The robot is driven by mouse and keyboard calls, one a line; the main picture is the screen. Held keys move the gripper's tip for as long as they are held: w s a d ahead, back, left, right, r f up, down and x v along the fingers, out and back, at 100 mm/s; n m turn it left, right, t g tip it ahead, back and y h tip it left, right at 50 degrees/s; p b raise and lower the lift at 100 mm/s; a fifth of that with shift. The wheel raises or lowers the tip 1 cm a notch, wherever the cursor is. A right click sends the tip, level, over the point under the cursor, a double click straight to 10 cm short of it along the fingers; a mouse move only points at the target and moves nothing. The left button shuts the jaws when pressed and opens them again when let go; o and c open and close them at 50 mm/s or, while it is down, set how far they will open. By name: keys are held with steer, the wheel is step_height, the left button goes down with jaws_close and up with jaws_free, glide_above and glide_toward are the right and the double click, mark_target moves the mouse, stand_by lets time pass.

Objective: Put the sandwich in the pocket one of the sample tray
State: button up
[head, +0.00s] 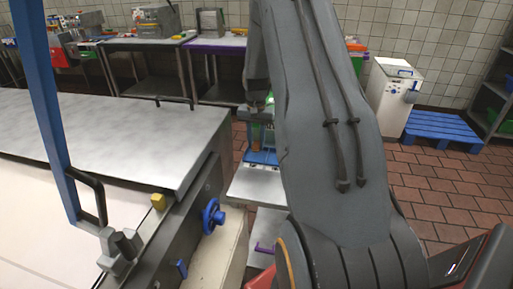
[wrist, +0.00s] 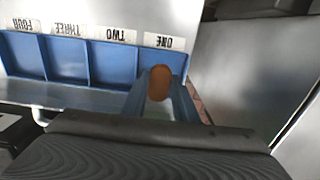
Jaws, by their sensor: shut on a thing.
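The blue sample tray (wrist: 60,59) lies across the upper left of the wrist view, with its labels ONE to FOUR upside down. Pocket one (wrist: 148,57) is the rightmost. My gripper (wrist: 160,88) is shut on the brown, oval sandwich (wrist: 159,83), with a finger on each side. The sandwich overlaps pocket one in the picture; its height above the pocket floor cannot be told. In the head view the tray (head: 262,157) shows as a small blue strip beyond my arm, which hides much of that area.
A metal bench (head: 258,184) bears the tray. A large machine with a steel top (head: 120,125) and a blue handwheel (head: 213,217) stands close on the left. Tiled floor (head: 440,185) is open on the right, before a white cabinet (head: 390,97) and blue pallet (head: 440,128).

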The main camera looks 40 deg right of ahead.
mark_target(256, 146)
step_height(256, 146, down, 2)
steer(key=shift+f+p, duration=0.2)
steer(key=shift+p, duration=0.5)
steer(key=shift+f, duration=0.55)
steer(key=shift+f, duration=0.2)
steer(key=o, duration=1)
steer(key=shift+r, duration=0.1)
